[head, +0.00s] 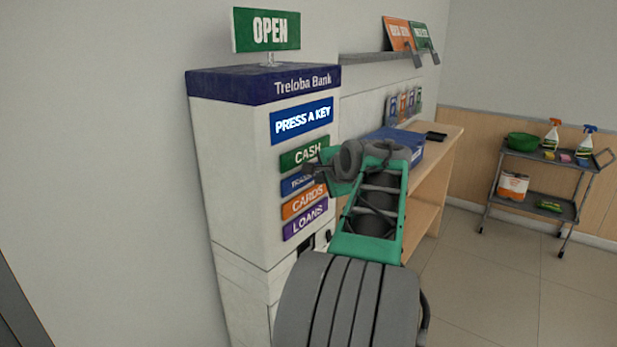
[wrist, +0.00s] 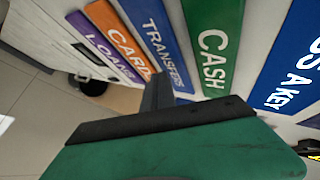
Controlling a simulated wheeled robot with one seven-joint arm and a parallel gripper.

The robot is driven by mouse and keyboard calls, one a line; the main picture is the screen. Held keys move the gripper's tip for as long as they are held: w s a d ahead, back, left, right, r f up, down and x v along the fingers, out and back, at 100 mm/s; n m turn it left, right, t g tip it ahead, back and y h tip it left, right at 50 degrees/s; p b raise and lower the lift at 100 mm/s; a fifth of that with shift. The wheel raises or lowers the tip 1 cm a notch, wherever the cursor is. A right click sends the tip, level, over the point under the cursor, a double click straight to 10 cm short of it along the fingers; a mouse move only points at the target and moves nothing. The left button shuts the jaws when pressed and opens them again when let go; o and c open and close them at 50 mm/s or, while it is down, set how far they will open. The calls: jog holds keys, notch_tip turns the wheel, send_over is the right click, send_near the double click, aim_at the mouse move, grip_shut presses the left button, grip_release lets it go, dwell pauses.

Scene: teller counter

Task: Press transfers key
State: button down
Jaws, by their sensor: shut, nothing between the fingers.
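The blue transfers key (head: 293,186) is on the front of the white Treloba Bank kiosk (head: 232,170), below the green cash key (head: 298,156) and above the orange cards key (head: 303,202). My arm partly covers its label in the head view. In the wrist view the transfers key (wrist: 153,36) shows its full label between the cash key (wrist: 213,40) and the cards key (wrist: 122,40). My gripper (wrist: 158,88) is shut and empty, its tip at the lower end of the transfers key. I cannot tell whether it touches the key.
A purple loans key (head: 305,222) is lowest. The screen (head: 302,121) reads "PRESS A KEY". An "OPEN" sign (head: 267,30) stands on top. A wooden counter (head: 440,160) with a blue box (head: 408,140) is right of the kiosk. A cart (head: 545,165) stands farther right, with clear floor before it.

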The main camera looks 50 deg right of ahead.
jog(key=shift+w, duration=0.4)
jog(key=shift+w+a+p, duration=0.1)
jog(key=shift+w+p, duration=0.25)
jog(key=shift+w, duration=0.1)
dwell(0.6)
jog(key=shift+s, duration=0.9)
jog(key=s, duration=0.5)
jog(key=shift+d+p, duration=0.3)
jog(key=shift+d, duration=0.05)
dwell(0.4)
